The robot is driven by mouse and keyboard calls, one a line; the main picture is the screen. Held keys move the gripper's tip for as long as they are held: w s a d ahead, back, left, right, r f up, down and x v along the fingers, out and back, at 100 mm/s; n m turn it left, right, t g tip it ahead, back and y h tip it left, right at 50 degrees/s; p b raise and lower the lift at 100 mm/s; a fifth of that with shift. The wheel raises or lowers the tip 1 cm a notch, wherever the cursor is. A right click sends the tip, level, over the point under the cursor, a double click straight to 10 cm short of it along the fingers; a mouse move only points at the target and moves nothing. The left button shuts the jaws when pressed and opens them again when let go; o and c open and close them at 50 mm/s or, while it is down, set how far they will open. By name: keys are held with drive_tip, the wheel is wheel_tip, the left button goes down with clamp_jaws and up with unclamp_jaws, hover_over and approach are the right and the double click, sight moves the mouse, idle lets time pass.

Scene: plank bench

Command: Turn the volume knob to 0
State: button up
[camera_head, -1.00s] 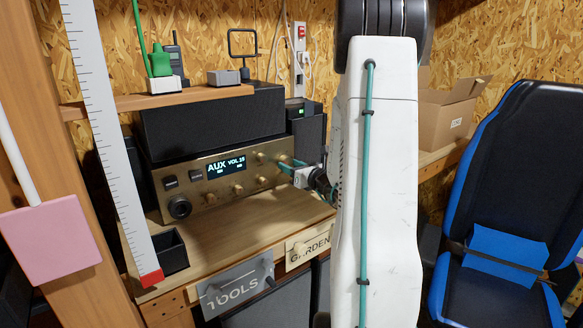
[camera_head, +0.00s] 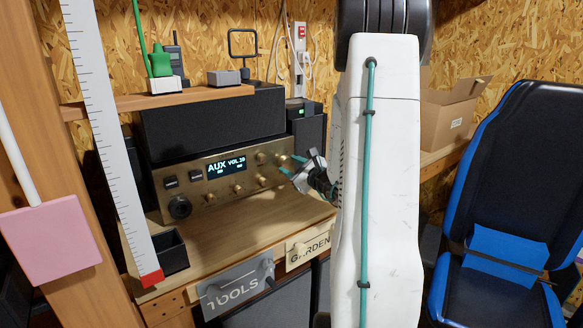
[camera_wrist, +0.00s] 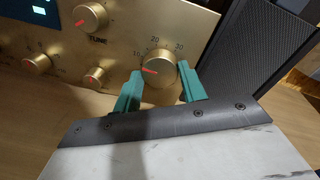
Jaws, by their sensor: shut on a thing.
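The volume knob (camera_wrist: 160,68) is a round gold knob with a red pointer mark, at the right end of the brass amplifier panel (camera_head: 215,187). In the wrist view its pointer faces left, near the printed 10; 20 and 30 are printed above it. My gripper (camera_wrist: 160,82) is shut on this knob, one teal finger on each side. In the head view my gripper (camera_head: 296,168) is tilted at the panel's right end and largely covers the knob. The lit display (camera_head: 226,165) shows AUX and a volume that looks like 10.
Other gold knobs sit close by, including the TUNE knob (camera_wrist: 90,17). A dark speaker (camera_wrist: 262,50) stands right of the panel. The bench top (camera_head: 250,222) before the amplifier is mostly clear, with a small black bin (camera_head: 170,252) at left.

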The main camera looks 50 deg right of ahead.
drive_tip(key=n, duration=0.5)
drive_tip(key=shift+a+n+h, duration=0.1)
drive_tip(key=shift+n+h, duration=0.2)
drive_tip(key=shift+n, duration=1.9)
drive_tip(key=o, duration=1)
drive_tip(key=shift+c, duration=0.2)
drive_tip(key=shift+s, duration=0.1)
drive_tip(key=v, duration=0.7)
drive_tip(key=shift+s+r, duration=0.1)
drive_tip(key=shift+s, duration=0.2)
drive_tip(key=shift+a, duration=0.1)
